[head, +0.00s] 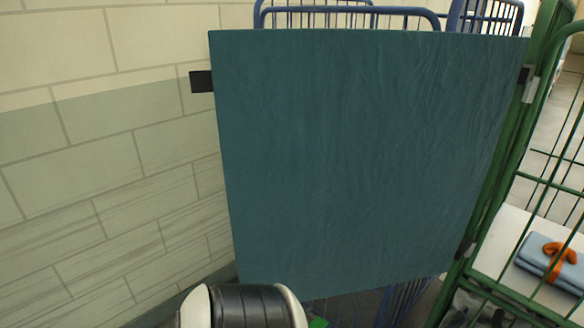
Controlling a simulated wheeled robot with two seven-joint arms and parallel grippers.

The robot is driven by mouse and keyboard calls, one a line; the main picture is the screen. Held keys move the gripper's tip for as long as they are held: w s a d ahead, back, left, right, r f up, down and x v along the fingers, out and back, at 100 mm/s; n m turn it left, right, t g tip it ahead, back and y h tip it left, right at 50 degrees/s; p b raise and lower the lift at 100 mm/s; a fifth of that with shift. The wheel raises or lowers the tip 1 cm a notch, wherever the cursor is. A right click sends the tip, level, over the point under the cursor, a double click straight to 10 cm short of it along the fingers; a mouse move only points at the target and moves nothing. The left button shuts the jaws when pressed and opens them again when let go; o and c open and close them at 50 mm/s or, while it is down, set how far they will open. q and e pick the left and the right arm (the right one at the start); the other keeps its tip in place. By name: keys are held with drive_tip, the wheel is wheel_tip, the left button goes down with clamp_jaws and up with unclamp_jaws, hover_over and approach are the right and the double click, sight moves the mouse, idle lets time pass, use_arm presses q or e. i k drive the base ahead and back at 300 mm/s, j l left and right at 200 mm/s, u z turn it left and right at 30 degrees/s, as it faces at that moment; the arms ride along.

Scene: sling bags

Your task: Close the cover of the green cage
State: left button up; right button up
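The cover (365,150) is a large flat teal sheet with fine wrinkles, filling the middle of the head view. Its right edge meets the green cage (482,235) at the right, with small fasteners near the top and bottom. A black tab (201,81) sticks out from its left edge, in front of the wall and apart from the green frame. The cover stands out to the left of the cage, so part of the cage's interior shows. Neither gripper is in view. A black and white part of my own arm shows at the bottom.
Blue cages (425,17) stand behind the cover, mostly hidden by it. A tiled wall (90,130) runs along the left. Inside the green cage, a folded blue bag (552,265) with an orange strap lies on a white surface (492,240).

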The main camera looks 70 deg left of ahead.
sight(354, 159)
drive_tip(key=k+j+z, duration=0.1)
drive_tip(key=j, duration=0.35)
drive_tip(key=k+j+z, duration=0.1)
drive_tip(key=k+j, duration=0.25)
drive_tip(key=k+j+z, duration=0.15)
drive_tip(key=j, duration=0.35)
drive_tip(key=k+j+z, duration=0.1)
drive_tip(key=k+j, duration=0.25)
drive_tip(key=j+z, duration=0.15)
drive_tip(key=j, duration=1.2)
drive_tip(key=i, duration=0.05)
